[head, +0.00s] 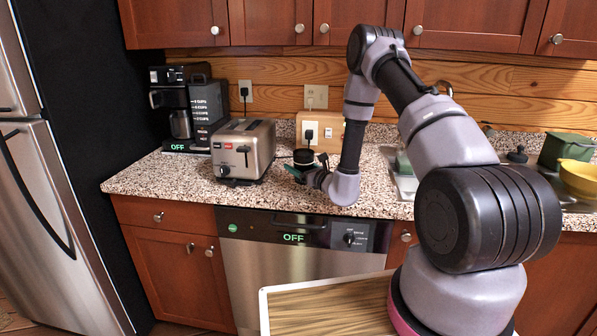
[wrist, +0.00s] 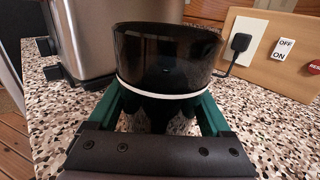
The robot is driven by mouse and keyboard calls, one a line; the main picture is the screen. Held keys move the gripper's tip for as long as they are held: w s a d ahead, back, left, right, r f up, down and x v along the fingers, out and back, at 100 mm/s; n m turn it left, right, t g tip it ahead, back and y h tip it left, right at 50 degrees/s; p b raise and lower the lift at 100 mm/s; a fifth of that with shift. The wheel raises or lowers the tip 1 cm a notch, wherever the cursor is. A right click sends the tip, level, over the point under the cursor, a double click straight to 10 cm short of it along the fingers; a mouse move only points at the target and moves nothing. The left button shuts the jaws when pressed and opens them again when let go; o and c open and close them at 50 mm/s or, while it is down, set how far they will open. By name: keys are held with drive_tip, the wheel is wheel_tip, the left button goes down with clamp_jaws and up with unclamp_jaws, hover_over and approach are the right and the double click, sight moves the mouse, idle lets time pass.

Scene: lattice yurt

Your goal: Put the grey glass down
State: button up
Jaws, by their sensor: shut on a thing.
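The grey glass looks almost black and glossy, with a pale band around it, and fills the middle of the wrist view (wrist: 165,52). In the head view the glass (head: 303,156) shows small, just right of the toaster and over the speckled counter. My gripper (wrist: 160,97) has its green fingers on both sides of the glass, shut on it. In the head view my gripper (head: 300,172) is low by the counter's front part. The glass is upright. I cannot tell whether its base touches the counter; the gripper hides part of it.
A steel toaster (head: 243,150) stands close left of the glass. A coffee maker (head: 190,110) is farther left. A wooden board with sockets (head: 319,132) is behind. A green pot (head: 566,150) and yellow bowl (head: 580,178) are at the right. Counter (head: 145,183) is bare at the left front.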

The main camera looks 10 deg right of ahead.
drive_tip(key=shift+f, duration=0.75)
drive_tip(key=shift+f, duration=0.15)
drive_tip(key=o, duration=1.3)
drive_tip(key=shift+o, duration=0.2)
